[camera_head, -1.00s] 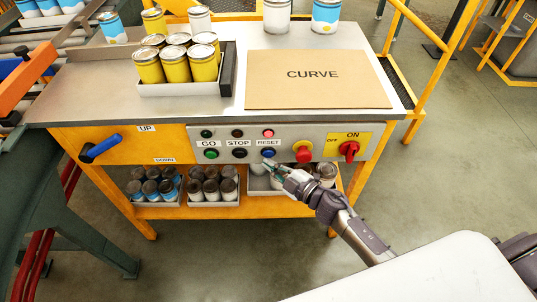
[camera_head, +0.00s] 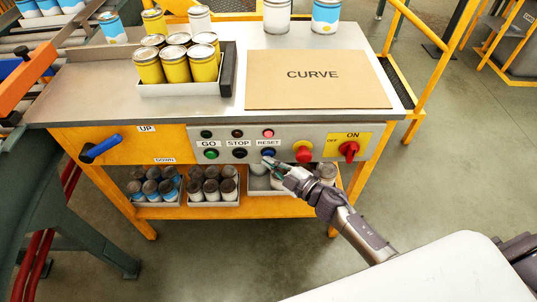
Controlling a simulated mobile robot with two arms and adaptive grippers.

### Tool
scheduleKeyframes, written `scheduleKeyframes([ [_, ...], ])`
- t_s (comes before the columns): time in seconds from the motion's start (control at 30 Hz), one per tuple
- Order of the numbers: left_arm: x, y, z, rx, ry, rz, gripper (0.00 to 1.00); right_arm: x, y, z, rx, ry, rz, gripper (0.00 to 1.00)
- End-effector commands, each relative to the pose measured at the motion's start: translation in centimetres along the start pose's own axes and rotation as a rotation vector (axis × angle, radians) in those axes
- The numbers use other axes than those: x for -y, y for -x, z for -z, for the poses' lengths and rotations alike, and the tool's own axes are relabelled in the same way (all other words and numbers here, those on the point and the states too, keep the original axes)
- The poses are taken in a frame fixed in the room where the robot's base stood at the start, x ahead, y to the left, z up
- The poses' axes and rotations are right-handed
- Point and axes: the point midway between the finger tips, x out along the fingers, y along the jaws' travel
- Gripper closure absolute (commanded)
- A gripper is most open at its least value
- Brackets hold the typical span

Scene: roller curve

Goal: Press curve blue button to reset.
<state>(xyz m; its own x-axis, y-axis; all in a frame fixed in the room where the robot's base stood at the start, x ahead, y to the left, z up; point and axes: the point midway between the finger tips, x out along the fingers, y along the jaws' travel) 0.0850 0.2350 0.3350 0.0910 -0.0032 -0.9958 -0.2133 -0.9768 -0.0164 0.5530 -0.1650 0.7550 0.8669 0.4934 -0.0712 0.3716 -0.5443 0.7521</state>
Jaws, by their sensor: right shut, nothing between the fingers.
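The blue button (camera_head: 268,152) sits under the RESET label on the grey control panel (camera_head: 223,152) at the front of the table. A pink-red lamp (camera_head: 268,134) shows above that label. My right gripper (camera_head: 268,162) is shut and empty, its tips at the lower edge of the blue button. I cannot tell whether the tips touch it. The CURVE board (camera_head: 318,80) lies on the tabletop behind the panel. My left gripper is not in view.
Beside the blue button are the black STOP button (camera_head: 240,153), the green GO button (camera_head: 211,154), a red mushroom button (camera_head: 303,152) and a red rotary switch (camera_head: 349,149). A blue-handled lever (camera_head: 101,149) is at left. Cans fill trays on the shelf below.

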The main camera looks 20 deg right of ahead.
Motion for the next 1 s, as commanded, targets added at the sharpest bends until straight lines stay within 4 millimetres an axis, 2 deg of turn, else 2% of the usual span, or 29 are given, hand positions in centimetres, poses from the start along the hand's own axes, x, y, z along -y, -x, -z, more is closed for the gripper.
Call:
scheduleKeyframes([
  [1.0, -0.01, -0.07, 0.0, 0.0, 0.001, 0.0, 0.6, -0.45, -0.61, -0.46, 0.0, 0.0, 0.0, 1.0],
])
